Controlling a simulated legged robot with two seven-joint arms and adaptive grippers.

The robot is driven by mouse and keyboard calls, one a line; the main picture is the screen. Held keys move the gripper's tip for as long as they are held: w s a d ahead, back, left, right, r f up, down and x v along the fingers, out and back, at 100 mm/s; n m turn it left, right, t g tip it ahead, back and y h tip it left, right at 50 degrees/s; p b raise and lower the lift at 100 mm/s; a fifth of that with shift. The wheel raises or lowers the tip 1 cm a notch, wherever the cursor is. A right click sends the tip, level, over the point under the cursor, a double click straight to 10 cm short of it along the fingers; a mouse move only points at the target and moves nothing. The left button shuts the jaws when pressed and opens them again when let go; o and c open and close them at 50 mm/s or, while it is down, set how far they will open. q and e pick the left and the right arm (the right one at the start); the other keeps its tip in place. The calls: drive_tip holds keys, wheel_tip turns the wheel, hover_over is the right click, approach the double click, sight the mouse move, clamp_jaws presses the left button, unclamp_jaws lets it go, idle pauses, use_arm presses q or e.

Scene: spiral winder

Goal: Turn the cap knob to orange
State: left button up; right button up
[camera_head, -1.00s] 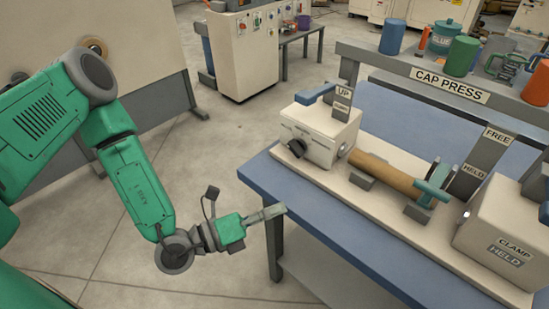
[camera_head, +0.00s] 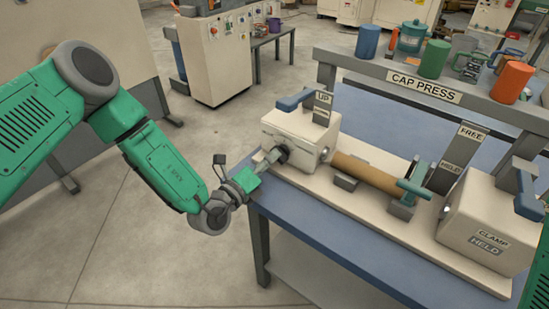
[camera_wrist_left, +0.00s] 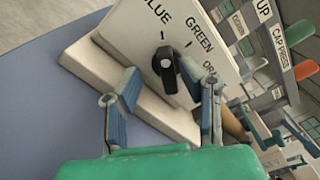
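The black cap knob (camera_wrist_left: 167,70) sits on the cream face of the cap press (camera_head: 300,135). In the left wrist view the face carries the words BLUE, GREEN and a partly hidden OR…. The knob's bar stands nearly upright there, its upper end near the tick by BLUE. My left gripper (camera_wrist_left: 165,88) is open, its two fingers apart on either side of the knob's lower part. I cannot tell whether either finger touches it. In the head view the left gripper (camera_head: 274,157) reaches the press face and largely covers the knob.
A brown cylinder (camera_head: 370,172) lies along the press bed toward the clamp block (camera_head: 490,220). A blue lever (camera_head: 295,100) tops the press beside the UP sign. A shelf with several cups stands behind. The blue table (camera_head: 330,240) is bare in front.

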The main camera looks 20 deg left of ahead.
use_arm(q)
drive_tip(key=shift+w+a, duration=0.2)
drive_tip(key=shift+w, duration=0.25)
drive_tip(key=shift+d, duration=0.25)
drive_tip(key=shift+d+r, duration=0.1)
drive_tip(key=shift+d, duration=1.05)
drive_tip(key=c, duration=0.7)
drive_tip(key=shift+w+d, duration=0.1)
clamp_jaws()
drive_tip(key=shift+a, duration=0.95)
drive_tip(key=shift+d, duration=0.1)
use_arm(e)
drive_tip(key=shift+d, duration=0.15)
use_arm(q)
drive_tip(key=shift+d, duration=0.1)
use_arm(e)
drive_tip(key=shift+d, duration=0.1)
